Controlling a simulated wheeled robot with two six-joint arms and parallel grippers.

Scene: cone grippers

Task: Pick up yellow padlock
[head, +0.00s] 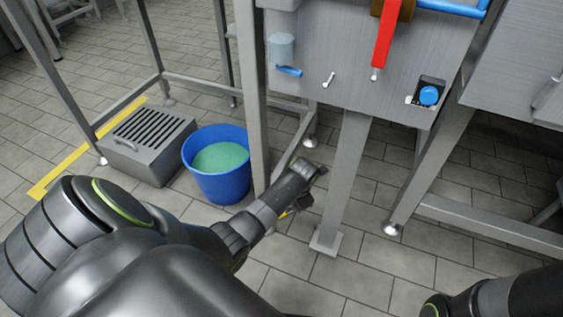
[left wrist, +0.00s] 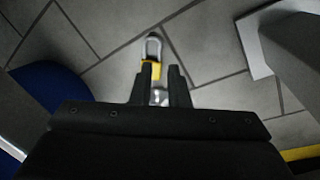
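The yellow padlock (left wrist: 151,70) shows in the left wrist view, with its grey shackle pointing away from the gripper. My left gripper (left wrist: 161,72) has its two dark fingers apart. The padlock's yellow body is at the fingertips, closer to the left finger, and partly hidden by it. I cannot tell whether it touches a finger or lies on the floor. My right gripper is out of view; only part of that arm shows.
A blue bucket (head: 215,187) with green contents stands left of my left gripper. A grated grey box (head: 150,160) is beyond it. A metal table leg (head: 345,180) is close on the right. A steel panel (head: 345,55) with a red handle (head: 383,40) overhangs the tiled floor.

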